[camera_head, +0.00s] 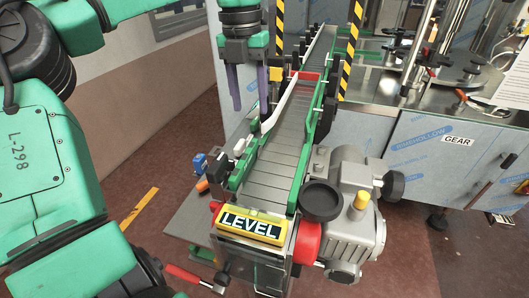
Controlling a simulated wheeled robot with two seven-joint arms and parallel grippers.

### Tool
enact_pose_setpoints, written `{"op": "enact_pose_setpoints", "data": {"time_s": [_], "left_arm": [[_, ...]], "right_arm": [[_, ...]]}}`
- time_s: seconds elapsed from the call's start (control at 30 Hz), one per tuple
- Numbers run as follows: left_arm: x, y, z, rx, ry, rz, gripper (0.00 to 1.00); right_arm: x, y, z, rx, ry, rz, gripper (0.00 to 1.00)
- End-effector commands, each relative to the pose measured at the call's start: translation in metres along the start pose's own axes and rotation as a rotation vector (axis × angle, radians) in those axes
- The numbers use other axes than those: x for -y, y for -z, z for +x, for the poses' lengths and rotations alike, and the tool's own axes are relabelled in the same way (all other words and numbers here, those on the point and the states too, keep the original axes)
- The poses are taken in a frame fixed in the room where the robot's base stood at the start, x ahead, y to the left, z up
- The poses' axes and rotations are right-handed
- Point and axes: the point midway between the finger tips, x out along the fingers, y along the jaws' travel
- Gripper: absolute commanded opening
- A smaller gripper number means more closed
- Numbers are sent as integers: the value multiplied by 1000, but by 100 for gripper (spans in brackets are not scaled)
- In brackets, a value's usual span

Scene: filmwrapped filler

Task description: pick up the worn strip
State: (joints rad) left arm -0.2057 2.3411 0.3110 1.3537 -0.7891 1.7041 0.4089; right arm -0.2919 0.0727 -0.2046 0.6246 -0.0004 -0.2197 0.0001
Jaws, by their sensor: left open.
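My left gripper (250,110) hangs from the green arm at the top, with its two purple fingers pointing down and spread apart. It is open with nothing seen between the fingers. It is above the left side of the conveyor (272,168). A pale strip (283,103) runs along the left edge of the belt, just right of the fingers. I cannot tell for sure whether it is the worn strip. A green guide rail (320,120) lines the belt's right side. The right gripper is not in view.
Yellow-black striped posts (350,48) flank the conveyor's far part. A grey motor (350,215) with a black knob sits at its near right. A yellow LEVEL sign (251,225) is at the near end. A film-wrapped cabinet (430,145) stands at right.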

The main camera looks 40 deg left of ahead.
Motion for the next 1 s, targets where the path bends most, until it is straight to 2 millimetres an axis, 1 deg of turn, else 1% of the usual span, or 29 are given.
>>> {"op": "enact_pose_setpoints", "data": {"time_s": [0.07,0.17,0.23,0.3,0.4,0.43,0.57,0.67,0.7,0.77,0.87,1.0], "left_arm": [[1,8,1,-14,-58,12,55],[0,10,18,-20,-61,15,55],[-1,10,36,-21,-59,15,55],[-2,10,54,-21,-58,15,55],[-2,10,75,-18,-58,14,55],[-3,10,80,-18,-57,14,55],[-3,11,95,-19,-56,12,55],[-3,12,112,-21,-56,13,55],[-3,13,121,-21,-56,13,55],[-4,12,132,-19,-56,12,55],[-5,12,141,-15,-57,12,55],[-5,11,142,-13,-57,11,55]], "right_arm": [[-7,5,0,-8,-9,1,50],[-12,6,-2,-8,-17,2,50],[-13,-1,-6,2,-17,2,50],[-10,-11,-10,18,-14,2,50],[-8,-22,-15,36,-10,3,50],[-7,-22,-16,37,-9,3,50],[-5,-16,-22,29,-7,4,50],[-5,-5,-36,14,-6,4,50],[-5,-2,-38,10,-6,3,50],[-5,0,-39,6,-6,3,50],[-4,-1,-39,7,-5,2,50],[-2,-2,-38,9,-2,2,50]]}}
